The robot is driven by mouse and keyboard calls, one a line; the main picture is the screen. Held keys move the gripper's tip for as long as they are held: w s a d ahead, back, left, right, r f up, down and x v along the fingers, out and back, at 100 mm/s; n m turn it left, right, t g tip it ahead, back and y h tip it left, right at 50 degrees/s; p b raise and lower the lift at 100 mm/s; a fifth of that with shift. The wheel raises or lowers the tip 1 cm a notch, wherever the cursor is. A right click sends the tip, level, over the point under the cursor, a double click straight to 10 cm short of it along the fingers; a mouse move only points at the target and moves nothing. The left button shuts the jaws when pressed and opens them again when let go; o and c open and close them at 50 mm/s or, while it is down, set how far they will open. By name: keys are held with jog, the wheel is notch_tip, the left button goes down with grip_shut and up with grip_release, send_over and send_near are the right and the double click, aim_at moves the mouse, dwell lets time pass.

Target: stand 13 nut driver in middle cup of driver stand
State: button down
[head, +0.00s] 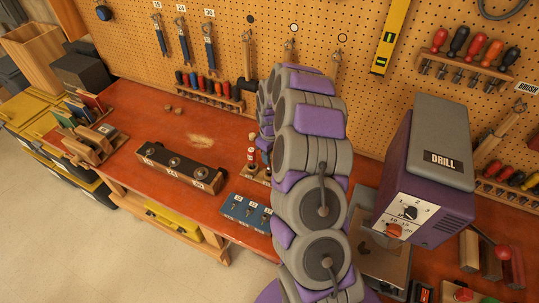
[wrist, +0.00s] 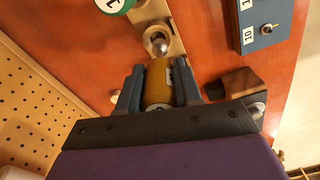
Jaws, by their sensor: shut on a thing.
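The driver stand (head: 185,172) is a long dark block on the red-orange bench in the head view. It has three round metal cups with labels in front; the middle cup (head: 174,161) looks empty. In the wrist view a dark block (wrist: 240,85) with a metal cup, seemingly one end of the stand, shows at right. My gripper (wrist: 157,85) is shut on a yellow nut driver handle (wrist: 158,80) whose number I cannot read. Its metal part points at a light wooden rack (wrist: 165,18); I cannot tell whether it is clear of it. In the head view my arm hides the gripper.
A green-topped driver (wrist: 115,3) stands beside the held one. A blue tray (head: 244,211) with labelled pieces lies at the bench's front edge. The purple drill (head: 430,170) stands at right, the pegboard (head: 285,45) behind. The bench between stand and pegboard is mostly free.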

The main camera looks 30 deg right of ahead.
jog(key=shift+d, duration=0.1)
jog(key=shift+d+f, duration=0.1)
jog(key=shift+d, duration=0.4)
jog(key=shift+f, duration=0.1)
jog(key=shift+a+f, duration=0.45)
jog(key=shift+f, duration=0.1)
jog(key=shift+d+f+b, duration=0.25)
jog(key=shift+f+b, duration=0.05)
jog(key=shift+f, duration=0.3)
jog(key=shift+a, duration=0.15)
jog(key=shift+f, duration=0.1)
